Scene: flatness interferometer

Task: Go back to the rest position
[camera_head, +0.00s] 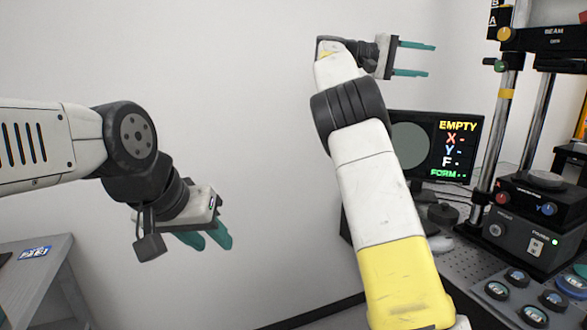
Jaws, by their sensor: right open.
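My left gripper (206,240) hangs at the left, in front of the bare wall, with its green fingers pointing down to the right. The two fingers show close to each other at an angle, and I cannot tell how far apart they are. My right gripper (432,59) is raised at the top centre, its two green fingers apart and pointing right, with nothing between them. My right arm crosses the middle of the view and hides part of the bench. The interferometer (533,225) stands on the bench at the right, clear of both grippers.
A monitor (457,145) reading "EMPTY" stands behind my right arm. The perforated bench top (470,262) holds a tray with several round capped pieces (497,291) at the lower right. A grey table (40,275) is at the lower left. The space between my arms is free.

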